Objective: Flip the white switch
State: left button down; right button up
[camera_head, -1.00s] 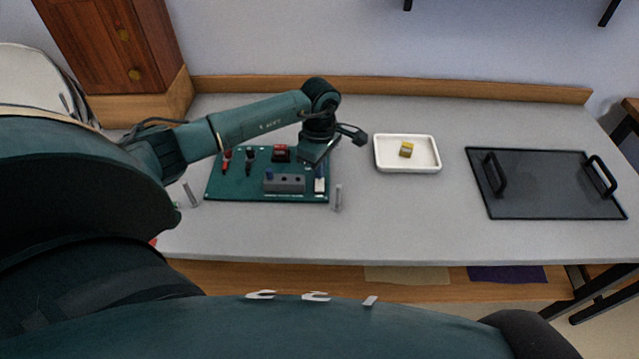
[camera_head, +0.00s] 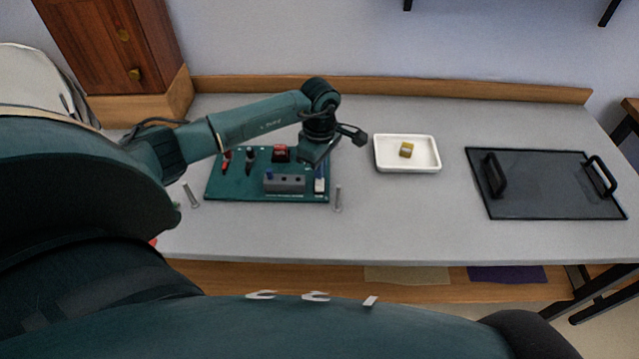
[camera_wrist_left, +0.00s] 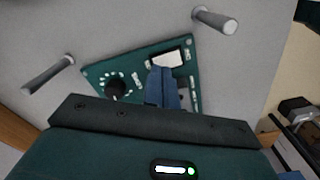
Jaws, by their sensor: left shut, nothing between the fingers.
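The white switch (camera_head: 319,185) sits at the right front of the green board (camera_head: 225,190) on the table. It also shows in the left wrist view (camera_wrist_left: 170,57) as a white rocker near the board's end. My left gripper (camera_head: 319,171) points down over the right part of the board, just behind the switch. In the left wrist view its blue fingers (camera_wrist_left: 161,88) are together, with nothing between them. Their tips overlap the switch's near edge in that view; I cannot tell whether they touch it. My right gripper is not in view.
The board carries a red switch (camera_head: 226,161), a black switch (camera_head: 249,160), a red block (camera_head: 281,153), a grey box (camera_head: 284,183) and a black knob (camera_wrist_left: 115,90). Metal posts (camera_head: 338,198) (camera_head: 190,195) stand beside it. A white tray (camera_head: 382,168) and black tray (camera_head: 540,205) lie right.

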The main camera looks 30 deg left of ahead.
pick_arm(q)
jog(key=shift+f+b, duration=0.95)
jog(key=shift+f, duration=0.1)
dwell(0.7)
jog(key=shift+r, duration=0.1)
jog(key=shift+r+p, duration=2.35)
jog(key=shift+r, duration=1.15)
